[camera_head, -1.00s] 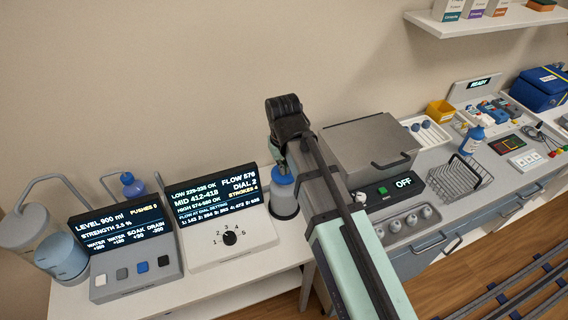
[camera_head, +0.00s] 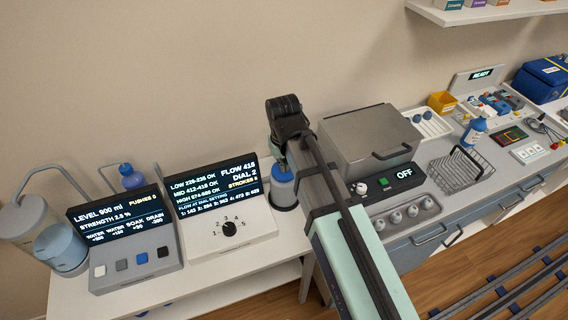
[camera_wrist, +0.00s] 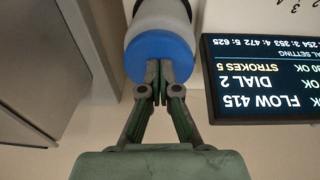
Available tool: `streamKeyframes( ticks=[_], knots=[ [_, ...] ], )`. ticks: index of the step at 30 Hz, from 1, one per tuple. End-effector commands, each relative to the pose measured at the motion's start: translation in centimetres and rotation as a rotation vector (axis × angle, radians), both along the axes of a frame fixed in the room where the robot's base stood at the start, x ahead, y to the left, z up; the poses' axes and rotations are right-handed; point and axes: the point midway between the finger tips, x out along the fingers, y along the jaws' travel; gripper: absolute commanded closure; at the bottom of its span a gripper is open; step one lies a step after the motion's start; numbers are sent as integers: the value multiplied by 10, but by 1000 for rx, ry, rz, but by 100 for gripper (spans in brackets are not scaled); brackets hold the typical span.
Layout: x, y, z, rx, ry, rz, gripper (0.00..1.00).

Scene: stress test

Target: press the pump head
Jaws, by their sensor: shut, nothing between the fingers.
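The pump (camera_head: 284,190) is a pale cylinder with a blue top, standing right of the flow display (camera_head: 213,185). In the wrist view its round blue pump head (camera_wrist: 160,47) is at the upper middle. My gripper (camera_head: 281,166) points down over the blue head. In the wrist view my gripper (camera_wrist: 161,72) is shut and empty, its fingertips overlapping the blue face; contact is hard to tell. The display reads FLOW 415, DIAL 2 and, in the wrist view, STROKES 5. The dial knob (camera_head: 230,228) is on the panel below. My arm hides the pump's right surroundings.
A grey lidded box (camera_head: 368,140) and a panel reading OFF (camera_head: 404,174) stand right of my arm. A wire basket (camera_head: 462,170) is farther right.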

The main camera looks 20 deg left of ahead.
Motion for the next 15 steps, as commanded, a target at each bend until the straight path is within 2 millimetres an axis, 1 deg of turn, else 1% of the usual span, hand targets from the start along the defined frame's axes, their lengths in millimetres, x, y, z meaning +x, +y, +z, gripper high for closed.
streamKeyframes(
  ticks=[8,10,15],
  knots=[
    [-3,-3,44,1,-3,-5,100],
    [-2,-3,46,3,-5,-5,100],
    [-4,-3,72,4,-6,-5,100]
  ],
)
